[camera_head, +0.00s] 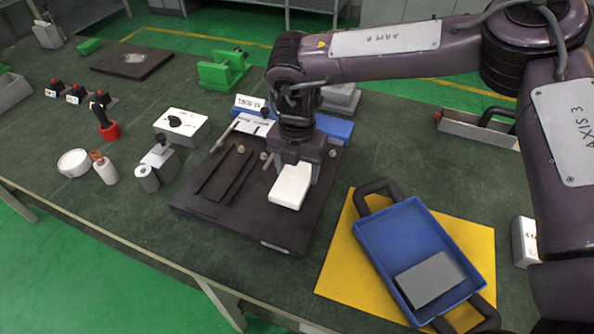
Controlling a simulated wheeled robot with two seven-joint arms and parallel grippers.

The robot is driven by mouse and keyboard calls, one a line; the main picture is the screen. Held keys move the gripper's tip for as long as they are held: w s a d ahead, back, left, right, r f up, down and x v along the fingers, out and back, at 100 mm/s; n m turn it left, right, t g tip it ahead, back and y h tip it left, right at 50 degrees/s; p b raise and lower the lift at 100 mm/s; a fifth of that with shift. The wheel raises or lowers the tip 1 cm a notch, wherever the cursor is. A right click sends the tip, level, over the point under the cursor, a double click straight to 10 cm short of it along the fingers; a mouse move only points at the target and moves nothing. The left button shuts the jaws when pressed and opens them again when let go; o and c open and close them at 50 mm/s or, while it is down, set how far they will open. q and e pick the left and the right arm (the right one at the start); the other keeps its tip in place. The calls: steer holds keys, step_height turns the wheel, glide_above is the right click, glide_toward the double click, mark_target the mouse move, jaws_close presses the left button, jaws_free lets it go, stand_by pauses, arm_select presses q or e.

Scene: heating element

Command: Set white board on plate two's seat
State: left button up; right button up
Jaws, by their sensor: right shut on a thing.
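A white board (289,187) is in the jaws of my right gripper (298,163), which points down from the arm coming in from the right. The board is at the right part of a dark fixture plate (225,210) with long grooves. I cannot tell whether the board touches the plate or hangs just above it. The board and gripper hide the part of the plate beneath them. No readable label shows which plate is plate two. My left gripper is out of the picture.
A blue tray (399,232) with black handles holds a grey block (429,279) on a yellow mat (345,274). A white switch box (181,129), a red-based tool (109,131) and a white bowl (74,163) stand left. Green blocks (223,71) stand behind.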

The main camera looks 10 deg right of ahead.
mark_target(297, 173)
steer(key=shift+f, duration=0.8)
steer(key=shift+f, duration=0.15)
steer(key=o, duration=1)
step_height(297, 173, up, 12)
steer(key=shift+r+b, duration=0.2)
steer(key=shift+b, duration=0.7)
